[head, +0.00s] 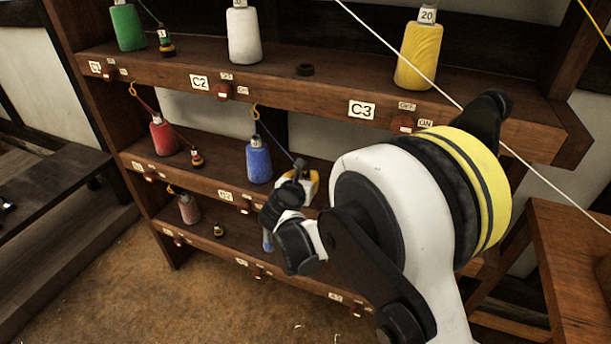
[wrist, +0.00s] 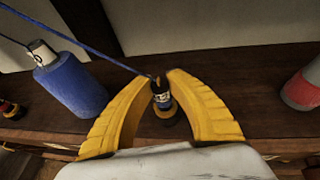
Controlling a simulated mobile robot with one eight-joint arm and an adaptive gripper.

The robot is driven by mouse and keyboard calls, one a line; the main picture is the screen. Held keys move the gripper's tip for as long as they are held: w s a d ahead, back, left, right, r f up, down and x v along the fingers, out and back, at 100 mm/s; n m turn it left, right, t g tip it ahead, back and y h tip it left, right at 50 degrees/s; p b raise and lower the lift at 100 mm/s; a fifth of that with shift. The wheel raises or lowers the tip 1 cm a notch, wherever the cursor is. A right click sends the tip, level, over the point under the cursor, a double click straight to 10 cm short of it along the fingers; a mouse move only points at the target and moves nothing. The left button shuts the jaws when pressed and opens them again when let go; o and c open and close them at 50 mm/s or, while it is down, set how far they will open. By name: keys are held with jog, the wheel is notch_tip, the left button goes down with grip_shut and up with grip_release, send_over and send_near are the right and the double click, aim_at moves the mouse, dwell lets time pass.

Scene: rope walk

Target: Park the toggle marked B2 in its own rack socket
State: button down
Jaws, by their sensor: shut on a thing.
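My gripper (wrist: 161,84) is shut on a small dark toggle (wrist: 162,100) with a pale band, whose mark is too small to read. A blue cord runs from its top up to the left. A dark round base shows just below the toggle at the shelf; I cannot tell whether the toggle is seated in a socket or just above it. In the head view my gripper (head: 304,184) is at the middle shelf, right of the blue cone (head: 258,162), partly hidden by my arm. A plate that seems to read B2 (head: 225,196) is on that shelf's front edge.
The blue cone (wrist: 70,88) stands left of my gripper and a red cone (wrist: 301,88) stands to the right. Upper-shelf cones are green (head: 128,27), white (head: 244,35) and yellow (head: 418,55). An empty-looking dark socket (head: 305,69) is on the upper shelf. A white cord crosses above my arm.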

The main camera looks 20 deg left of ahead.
jog(key=shift+f, duration=0.55)
jog(key=c, duration=1.6)
grip_release()
jog(key=p+v, duration=0.1)
jog(key=v, duration=1)
